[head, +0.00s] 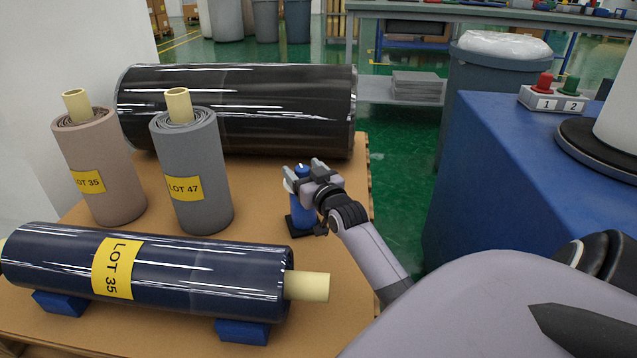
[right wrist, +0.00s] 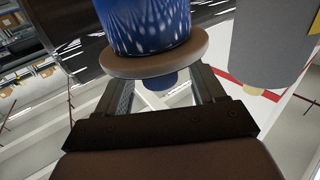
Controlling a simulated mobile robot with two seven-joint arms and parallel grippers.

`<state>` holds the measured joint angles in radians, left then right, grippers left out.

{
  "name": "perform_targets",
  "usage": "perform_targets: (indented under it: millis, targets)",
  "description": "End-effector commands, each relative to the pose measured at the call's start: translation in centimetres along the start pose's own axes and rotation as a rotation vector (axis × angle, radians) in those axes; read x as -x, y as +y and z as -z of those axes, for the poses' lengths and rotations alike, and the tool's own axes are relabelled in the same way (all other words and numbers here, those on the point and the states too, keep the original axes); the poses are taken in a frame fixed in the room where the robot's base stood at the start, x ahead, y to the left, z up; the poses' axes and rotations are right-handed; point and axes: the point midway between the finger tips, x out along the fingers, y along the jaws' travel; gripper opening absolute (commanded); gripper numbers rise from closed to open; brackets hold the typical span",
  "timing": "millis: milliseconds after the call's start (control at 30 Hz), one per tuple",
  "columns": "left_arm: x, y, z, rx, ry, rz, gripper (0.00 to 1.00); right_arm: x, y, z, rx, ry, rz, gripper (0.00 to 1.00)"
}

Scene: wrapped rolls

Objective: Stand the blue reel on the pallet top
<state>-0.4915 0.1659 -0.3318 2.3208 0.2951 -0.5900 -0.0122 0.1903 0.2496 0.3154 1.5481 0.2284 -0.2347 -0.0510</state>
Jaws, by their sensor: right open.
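The blue reel (head: 303,212) is upright near the right edge of the brown pallet top (head: 255,205), with a dark flat piece at its foot. It seems to rest on the pallet top. My right gripper (head: 302,172) is at its upper end, with the fingers open on either side of it. In the right wrist view the reel (right wrist: 150,22) shows a patterned blue body, a brown flange and a blue stub. The open right gripper (right wrist: 162,88) has its fingers around the stub, and gaps show. My left gripper is not in view.
A long black wrapped roll (head: 240,110) lies behind. Brown (head: 100,165) and grey (head: 195,170) rolls stand at left. A navy roll (head: 190,275) lies on blue blocks in front. A blue bench (head: 520,190) stands beyond a floor gap at right.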

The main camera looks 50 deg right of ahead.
Motion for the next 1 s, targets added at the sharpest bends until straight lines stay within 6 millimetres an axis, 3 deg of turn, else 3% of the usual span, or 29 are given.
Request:
perform_targets:
  millis: [200, 500, 700, 1000]
  targets:
    - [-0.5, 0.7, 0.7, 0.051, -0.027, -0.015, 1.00, 3.9, 0.0, 0.2, 0.001, -0.003, 0.000, 0.69]
    - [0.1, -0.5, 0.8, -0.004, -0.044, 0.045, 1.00, 8.1, 0.0, 0.1, -0.001, -0.002, 0.001, 0.69]
    - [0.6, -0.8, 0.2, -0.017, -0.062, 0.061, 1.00, 9.2, 0.0, 0.1, -0.001, 0.001, 0.000, 0.69]
    - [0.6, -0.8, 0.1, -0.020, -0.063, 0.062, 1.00, 9.3, 0.0, 0.0, -0.001, 0.000, 0.000, 0.69]
